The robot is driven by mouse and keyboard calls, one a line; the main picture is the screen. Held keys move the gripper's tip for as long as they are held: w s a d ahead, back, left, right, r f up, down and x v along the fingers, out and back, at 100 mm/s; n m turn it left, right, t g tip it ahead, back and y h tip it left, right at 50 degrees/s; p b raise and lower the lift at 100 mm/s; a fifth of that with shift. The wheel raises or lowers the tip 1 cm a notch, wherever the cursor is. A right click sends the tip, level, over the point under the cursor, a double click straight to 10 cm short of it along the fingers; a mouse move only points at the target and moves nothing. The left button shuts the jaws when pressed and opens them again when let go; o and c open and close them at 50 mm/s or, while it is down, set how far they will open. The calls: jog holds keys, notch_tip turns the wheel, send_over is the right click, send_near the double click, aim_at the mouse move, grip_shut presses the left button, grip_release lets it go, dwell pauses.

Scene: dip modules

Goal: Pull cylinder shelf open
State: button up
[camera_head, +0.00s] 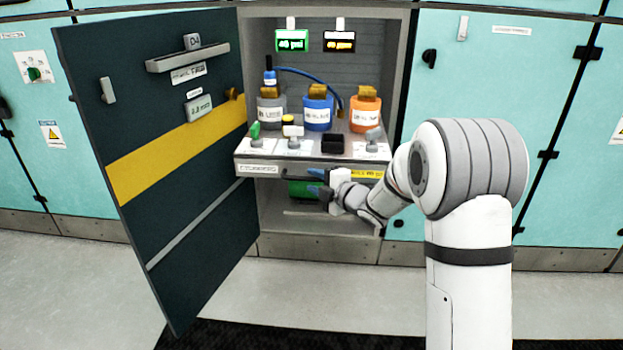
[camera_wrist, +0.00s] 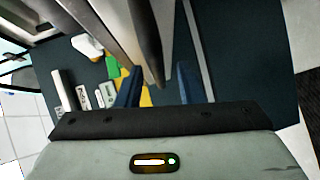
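The cylinder shelf (camera_head: 258,160) is a grey shelf inside the open cabinet. It carries a grey, a blue and an orange cylinder (camera_head: 364,110), with small knobs along its front. A dark handle bar (camera_wrist: 146,40) runs along its front edge; in the head view it is small and partly hidden by my gripper. My gripper (camera_head: 318,182) is at the shelf's front, just below its labelled edge. In the wrist view my gripper (camera_wrist: 160,88) has its blue fingers apart, with the bar's end between them. I cannot tell whether either finger touches the bar.
The dark cabinet door (camera_head: 160,215) with a yellow stripe stands wide open on the left. A green cylinder (camera_head: 303,189) lies in the compartment below the shelf. Closed teal cabinets (camera_head: 490,75) flank the opening. The floor (camera_head: 340,295) in front is clear apart from a dark mat.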

jog(key=p+v, duration=0.1)
jog(key=v, duration=0.3)
jog(key=shift+s+d+r, duration=0.15)
jog(key=shift+s+r, duration=0.05)
jog(key=shift+s+d, duration=0.45)
jog(key=shift+s, duration=0.05)
jog(key=shift+r, duration=0.1)
jog(key=s+d+r+m+h+p, duration=0.3)
jog(key=d+r+m+h+p, duration=0.15)
jog(key=r+p, duration=0.2)
jog(key=s+d+r+m+g+h+p, duration=0.1)
jog(key=s+d+r+m+h+p, duration=0.2)
jog(key=d+r+m+p, duration=0.4)
jog(key=s+d+r+m+h+p, duration=0.2)
jog(key=s+r+h+p, duration=0.1)
jog(key=r+p, duration=0.4)
jog(key=s+r+m+g+p, duration=0.4)
jog(key=s+r+m+p, duration=0.2)
jog(key=s, duration=0.7)
jog(key=s+d+r+m+g+p, duration=0.1)
jog(key=s+r+m+g+p, duration=0.3)
jog(key=s+r+p, duration=0.5)
jog(key=s+m+h, duration=0.1)
jog(key=s, duration=0.3)
jog(key=shift+d+r+m, duration=0.2)
jog(key=shift+d+m, duration=0.05)
jog(key=shift+m, duration=0.1)
